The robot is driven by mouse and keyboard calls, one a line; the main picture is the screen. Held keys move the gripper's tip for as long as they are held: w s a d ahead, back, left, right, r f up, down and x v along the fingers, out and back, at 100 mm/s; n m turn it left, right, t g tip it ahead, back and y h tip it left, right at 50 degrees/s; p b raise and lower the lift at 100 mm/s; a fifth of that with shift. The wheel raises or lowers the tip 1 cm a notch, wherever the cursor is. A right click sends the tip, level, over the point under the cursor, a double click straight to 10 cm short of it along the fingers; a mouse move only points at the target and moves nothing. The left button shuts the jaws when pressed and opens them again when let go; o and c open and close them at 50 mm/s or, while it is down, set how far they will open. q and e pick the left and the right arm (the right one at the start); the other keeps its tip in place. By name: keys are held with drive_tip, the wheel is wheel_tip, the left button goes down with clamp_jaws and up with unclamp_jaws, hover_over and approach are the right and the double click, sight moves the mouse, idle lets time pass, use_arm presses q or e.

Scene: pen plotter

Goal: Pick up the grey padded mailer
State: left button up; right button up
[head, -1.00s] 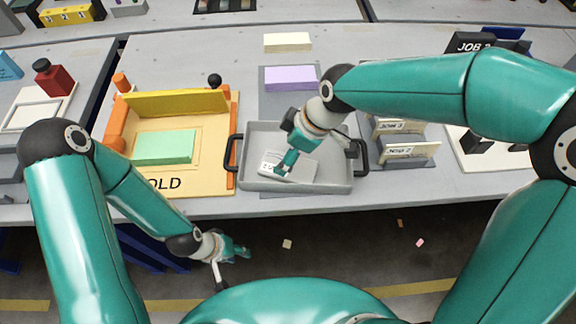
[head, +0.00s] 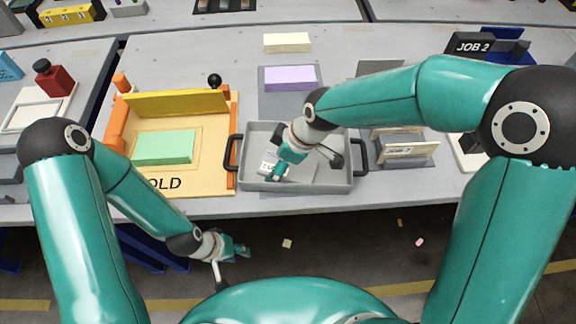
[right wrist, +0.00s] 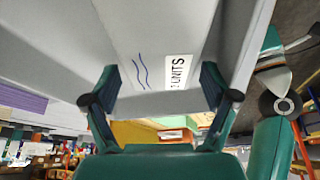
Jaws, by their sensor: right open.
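The grey padded mailer (head: 300,173) lies in the grey tray (head: 352,180), with a white label at its left end. In the right wrist view the mailer (right wrist: 150,40) shows blue wavy lines and a label reading "UNITS". My right gripper (head: 275,170) is over the mailer's left, labelled part and hides some of it. In the right wrist view this gripper (right wrist: 160,90) is open, its two fingers apart with the mailer's end between them in the picture; I cannot tell whether they touch. My left gripper (head: 238,252) hangs in front of the table, away from the mailer; its jaw opening is unclear.
Left of the tray stands a yellow and orange fixture (head: 215,180) with a green block (head: 165,147). A purple block (head: 290,78) and a cream block (head: 287,42) lie behind the tray. Card holders (head: 408,152) stand to its right. The tray has dark side handles.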

drive_tip(key=shift+f, duration=0.2)
idle(0.3)
drive_tip(key=c, duration=0.9)
drive_tip(key=shift+r, duration=0.1)
